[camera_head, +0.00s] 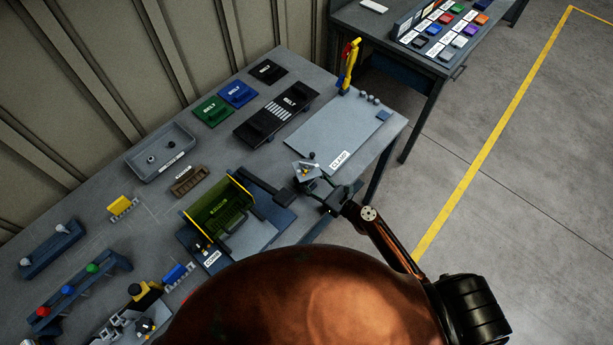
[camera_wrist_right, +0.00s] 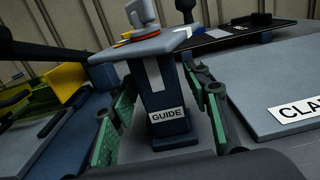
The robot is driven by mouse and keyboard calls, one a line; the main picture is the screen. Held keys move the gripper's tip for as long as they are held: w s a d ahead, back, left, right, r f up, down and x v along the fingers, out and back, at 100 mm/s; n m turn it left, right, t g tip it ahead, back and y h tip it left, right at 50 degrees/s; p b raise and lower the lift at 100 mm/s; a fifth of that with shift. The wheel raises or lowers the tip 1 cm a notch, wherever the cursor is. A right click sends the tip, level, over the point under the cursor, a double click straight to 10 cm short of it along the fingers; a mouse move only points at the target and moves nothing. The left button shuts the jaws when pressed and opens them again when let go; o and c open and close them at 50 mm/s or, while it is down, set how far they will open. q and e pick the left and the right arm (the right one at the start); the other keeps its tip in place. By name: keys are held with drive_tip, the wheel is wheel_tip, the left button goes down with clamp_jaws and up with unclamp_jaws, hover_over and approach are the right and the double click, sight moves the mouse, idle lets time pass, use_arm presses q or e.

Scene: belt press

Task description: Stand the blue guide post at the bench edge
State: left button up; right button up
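The blue guide post (camera_wrist_right: 165,90), with a white GUIDE label on its foot, stands roughly upright in the right wrist view. It carries a wider grey top plate with a small grey part and an orange disc on it. In the head view its grey top (camera_head: 307,170) is near the bench's front edge, between the CLAMP plate and the COMB mat. My right gripper (camera_wrist_right: 162,92) has one finger on each side of the post's column; whether both fingers touch it is unclear. It also shows in the head view (camera_head: 322,186). My left gripper is not visible.
The grey CLAMP plate (camera_head: 325,132) is mostly clear, with a yellow and red upright (camera_head: 349,66) at its back. The COMB mat (camera_head: 278,213) bears a green yellow-edged guard (camera_head: 220,207). Belt boxes, a grey tray (camera_head: 140,165) and racks fill the rest of the bench.

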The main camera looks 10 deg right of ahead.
drive_tip(key=shift+r, duration=0.15)
drive_tip(key=shift+s+d, duration=0.1)
drive_tip(key=shift+s, duration=0.05)
drive_tip(key=b+v, duration=0.2)
drive_tip(key=v, duration=0.8)
drive_tip(key=shift+s+d+b, duration=0.25)
drive_tip(key=shift+b, duration=0.1)
drive_tip(key=shift+s+d, duration=0.25)
drive_tip(key=shift+s, duration=0.15)
